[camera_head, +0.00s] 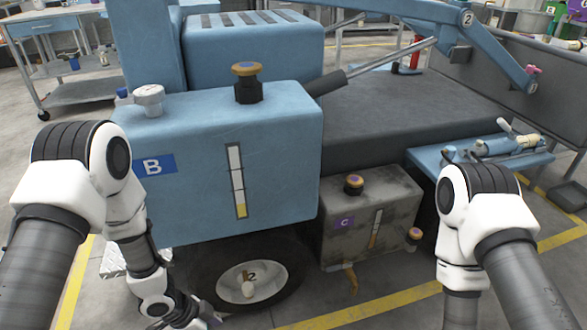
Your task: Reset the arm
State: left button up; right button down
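My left arm comes in from the left and bends down in front of the blue vehicle. Only a dark part of my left gripper (207,320) shows at the bottom edge, and its fingers cannot be made out. My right arm is bent at the lower right, and its gripper is below the picture. A blue boom arm (425,12) marked 2 spans the top right over the grey truck bed (395,115). Its outer section slopes down to a joint with a pink knob (532,70).
The blue tank B (275,130) has a dark, yellow-topped cap (247,80) and a silver cap (149,98). Below are a wheel (250,280) and grey tank C (375,205). A blue side shelf (430,160) holds a tool (505,144). A cart (85,92) stands back left.

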pick_arm(q)
jog(key=s+a+f+n+g+y, duration=0.1)
jog(key=s+a+f+n+y, duration=0.15)
jog(key=s+n, duration=0.55)
jog(key=s+a+f+n+y, duration=0.2)
jog(key=s+a+n, duration=0.3)
jog(key=s, duration=0.4)
notch_tip(320, 180, up, 26)
jog(key=n+p, duration=0.2)
jog(key=p, duration=2.4)
jog(key=shift+w+d+r, duration=0.15)
jog(key=shift+d+r, duration=0.1)
pick_arm(e)
notch_tip(320, 180, up, 26)
jog(key=shift+w, duration=0.25)
jog(key=shift+f, duration=0.1)
